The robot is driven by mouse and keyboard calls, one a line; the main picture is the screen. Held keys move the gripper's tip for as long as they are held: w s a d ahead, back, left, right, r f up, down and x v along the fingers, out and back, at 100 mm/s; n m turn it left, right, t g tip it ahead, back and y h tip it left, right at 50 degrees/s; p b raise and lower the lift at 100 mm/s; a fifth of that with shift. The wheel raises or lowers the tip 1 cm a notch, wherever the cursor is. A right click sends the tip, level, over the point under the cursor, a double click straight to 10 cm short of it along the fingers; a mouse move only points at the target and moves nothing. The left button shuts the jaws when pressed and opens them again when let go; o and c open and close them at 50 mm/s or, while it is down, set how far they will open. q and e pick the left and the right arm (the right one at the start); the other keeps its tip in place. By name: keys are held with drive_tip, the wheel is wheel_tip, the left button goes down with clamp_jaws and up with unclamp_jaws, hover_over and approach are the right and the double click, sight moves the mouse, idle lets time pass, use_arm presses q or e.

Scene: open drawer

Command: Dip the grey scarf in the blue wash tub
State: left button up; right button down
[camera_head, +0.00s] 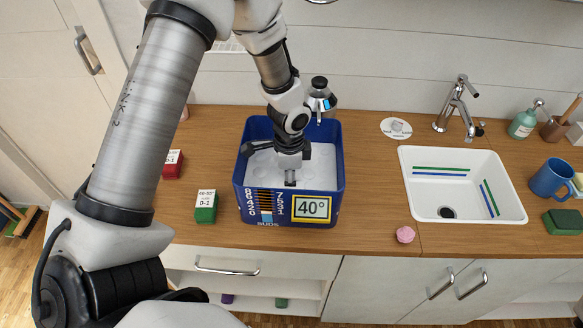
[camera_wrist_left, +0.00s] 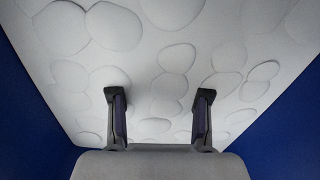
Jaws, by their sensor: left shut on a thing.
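The blue wash tub (camera_head: 285,225) stands on the wooden counter, with a 40° label and a number scale on its front. White bubbly suds (camera_wrist_left: 175,60) fill it; its blue wall (camera_wrist_left: 25,130) also shows in the left wrist view. My left gripper (camera_head: 290,180) reaches down inside the tub. In the wrist view its two fingers (camera_wrist_left: 160,102) stand apart, with their tips at the suds. I cannot make out the grey scarf; whatever the fingers hold is hidden. My right gripper is out of view.
A green block (camera_head: 205,213) and a red block (camera_head: 173,164) with cards are left of the tub. A kettle-like pot (camera_head: 320,98) stands behind it. Right are a pink item (camera_head: 405,234), a white sink (camera_head: 432,212), a faucet (camera_head: 455,105) and a blue mug (camera_head: 550,180).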

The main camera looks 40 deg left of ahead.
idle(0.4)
use_arm(q)
wheel_tip(320, 180, up, 19)
drive_tip(key=p, duration=1.7)
drive_tip(key=shift+r, duration=0.15)
